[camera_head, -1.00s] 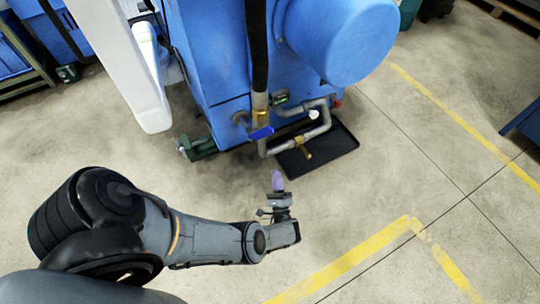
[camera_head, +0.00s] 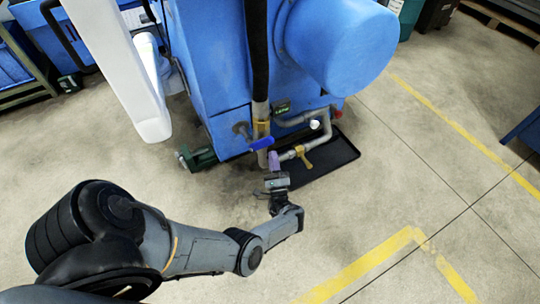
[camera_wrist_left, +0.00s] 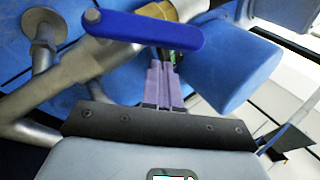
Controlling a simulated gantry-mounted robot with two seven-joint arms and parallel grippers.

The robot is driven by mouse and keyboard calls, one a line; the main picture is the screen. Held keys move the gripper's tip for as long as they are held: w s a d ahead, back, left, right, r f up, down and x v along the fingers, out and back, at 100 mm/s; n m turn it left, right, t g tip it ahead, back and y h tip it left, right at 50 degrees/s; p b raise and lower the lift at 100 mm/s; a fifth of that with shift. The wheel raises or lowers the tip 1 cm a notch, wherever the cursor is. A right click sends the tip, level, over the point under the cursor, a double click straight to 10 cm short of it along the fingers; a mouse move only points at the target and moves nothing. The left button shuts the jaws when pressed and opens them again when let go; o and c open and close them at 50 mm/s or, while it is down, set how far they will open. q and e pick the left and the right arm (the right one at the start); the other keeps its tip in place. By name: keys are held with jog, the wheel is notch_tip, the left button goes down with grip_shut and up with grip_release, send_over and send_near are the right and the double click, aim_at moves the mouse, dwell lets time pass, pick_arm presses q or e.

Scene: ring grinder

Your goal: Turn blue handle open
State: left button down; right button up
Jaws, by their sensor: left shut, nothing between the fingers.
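The blue handle (camera_head: 262,143) is a short lever on the grey pipe at the front of the blue machine. In the left wrist view the blue handle (camera_wrist_left: 140,31) lies across the top, just beyond the fingers. My left gripper (camera_head: 274,158) has purple fingers and sits just below and to the right of the handle. In the left wrist view the left gripper (camera_wrist_left: 160,68) is shut with nothing between its fingers. The fingertips are close to the handle, partly overlapped by its edge; I cannot tell whether they touch. My right gripper is not in view.
The blue machine (camera_head: 225,85) stands behind the pipes. A yellow handle (camera_head: 303,155) is on the pipe to the right. A black tray (camera_head: 335,165) lies on the floor beneath. A dark hose (camera_head: 257,60) runs down to the pipe. The floor in front is clear.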

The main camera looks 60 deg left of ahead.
pick_arm(q)
jog(key=shift+s+a+r, duration=0.45)
jog(key=shift+a+r, duration=0.1)
jog(key=shift+r, duration=0.05)
